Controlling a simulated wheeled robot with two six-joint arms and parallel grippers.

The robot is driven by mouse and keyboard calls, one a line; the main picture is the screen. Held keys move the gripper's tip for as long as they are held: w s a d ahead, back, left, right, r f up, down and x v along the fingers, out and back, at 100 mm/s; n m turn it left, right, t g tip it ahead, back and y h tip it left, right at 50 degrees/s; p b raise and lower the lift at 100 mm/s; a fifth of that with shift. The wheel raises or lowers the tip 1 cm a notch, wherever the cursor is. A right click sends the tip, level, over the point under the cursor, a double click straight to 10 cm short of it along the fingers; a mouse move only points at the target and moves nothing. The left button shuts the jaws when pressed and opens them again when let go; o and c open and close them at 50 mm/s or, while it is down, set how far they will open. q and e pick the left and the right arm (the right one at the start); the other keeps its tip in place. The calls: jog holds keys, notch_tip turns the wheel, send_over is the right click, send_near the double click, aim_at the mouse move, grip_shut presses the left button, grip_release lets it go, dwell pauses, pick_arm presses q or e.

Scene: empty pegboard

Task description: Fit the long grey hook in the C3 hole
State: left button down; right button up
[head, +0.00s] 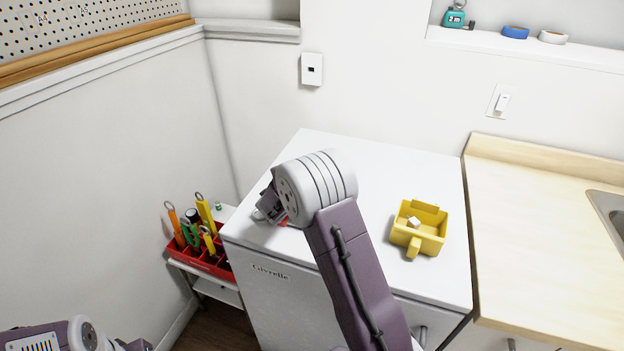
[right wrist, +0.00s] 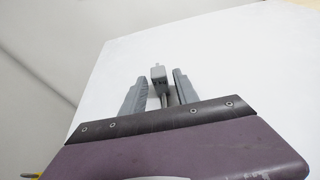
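The long grey hook (right wrist: 158,74) lies on the white worktop, seen in the right wrist view as a small grey block with a thin shaft. My right gripper (right wrist: 160,84) is open, with one finger on each side of the hook and a gap showing on both sides. In the head view my right gripper (head: 268,207) is low over the worktop's left part, and my wrist hides most of the hook. The pegboard (head: 95,28) is cut off at the top left; the C3 hole is out of view. Only a dark part of my left gripper (head: 130,345) shows at the bottom left.
A yellow bin (head: 428,238) with a small white item stands on the right of the white cabinet top (head: 400,165). A red tool caddy (head: 205,262) stands on a low stand at the left. A wooden counter (head: 530,230) is at the right. The back of the cabinet top is clear.

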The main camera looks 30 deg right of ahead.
grip_shut()
jog(key=shift+r, duration=0.1)
jog(key=shift+r, duration=0.1)
jog(key=shift+r+p, duration=0.95)
jog(key=shift+r, duration=0.4)
